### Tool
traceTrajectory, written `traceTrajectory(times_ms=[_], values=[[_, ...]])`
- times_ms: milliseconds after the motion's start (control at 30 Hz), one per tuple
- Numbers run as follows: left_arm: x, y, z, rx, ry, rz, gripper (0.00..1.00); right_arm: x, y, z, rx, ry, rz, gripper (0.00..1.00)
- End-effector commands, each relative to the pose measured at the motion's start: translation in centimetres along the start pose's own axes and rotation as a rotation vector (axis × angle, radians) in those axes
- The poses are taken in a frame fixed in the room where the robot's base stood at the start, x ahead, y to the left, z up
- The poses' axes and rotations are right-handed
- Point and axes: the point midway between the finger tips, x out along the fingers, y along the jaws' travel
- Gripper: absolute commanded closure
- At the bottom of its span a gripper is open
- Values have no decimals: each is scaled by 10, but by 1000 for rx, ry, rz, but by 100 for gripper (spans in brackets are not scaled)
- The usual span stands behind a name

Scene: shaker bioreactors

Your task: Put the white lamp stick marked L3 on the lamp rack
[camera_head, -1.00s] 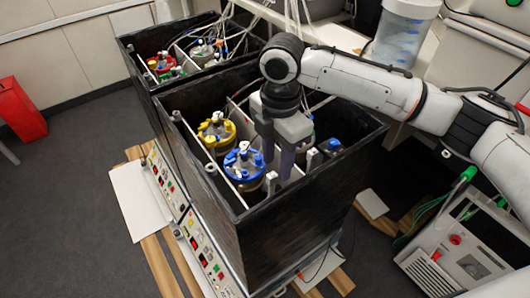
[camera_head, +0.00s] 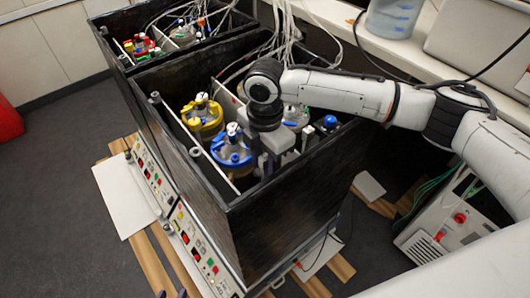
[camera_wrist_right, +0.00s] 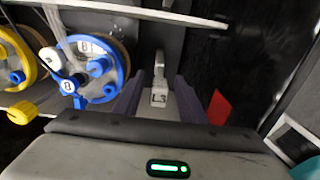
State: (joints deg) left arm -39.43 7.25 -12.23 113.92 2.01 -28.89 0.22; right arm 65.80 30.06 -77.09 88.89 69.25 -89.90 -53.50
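The white lamp stick marked L3 (camera_wrist_right: 159,97) stands between the two fingers of my right gripper (camera_wrist_right: 160,84) in the right wrist view. A narrow gap seems to show on each side of it, so the gripper looks open around it. In the head view, my right gripper (camera_head: 267,163) reaches down into the near black box (camera_head: 290,195), beside the blue-capped vessel (camera_head: 231,150); the stick is hidden there. I cannot tell which part is the lamp rack.
A yellow-capped vessel (camera_head: 202,117) stands behind the blue one, with white rails alongside. A second black box (camera_head: 112,52) with vessels and hoses lies beyond. Control panels (camera_head: 194,245) line the left side. A white machine (camera_head: 440,230) stands at right.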

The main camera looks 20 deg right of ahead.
Motion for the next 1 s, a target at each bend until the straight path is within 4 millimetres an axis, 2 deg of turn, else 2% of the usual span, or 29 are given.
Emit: traceTrajectory(times_ms=[33, 200, 500, 567, 733, 1000], values=[[1, 0, 0, 0, 2, 0, 69, 8, 0, 0, 1, 1, 0, 62], [1, 0, -2, 1, 7, 1, 69, 20, 1, 0, -1, 0, 2, 62], [1, 1, -4, 1, 11, 1, 69, 22, 0, 0, -1, 0, 2, 62], [1, 1, -5, 1, 12, 1, 69, 22, 0, 0, -1, 0, 2, 69], [1, 1, -5, 1, 12, 2, 69, 22, 0, 0, 0, 0, 2, 98], [1, 1, -3, 1, 5, 2, 69, 20, 0, 0, 0, 0, 2, 100]])
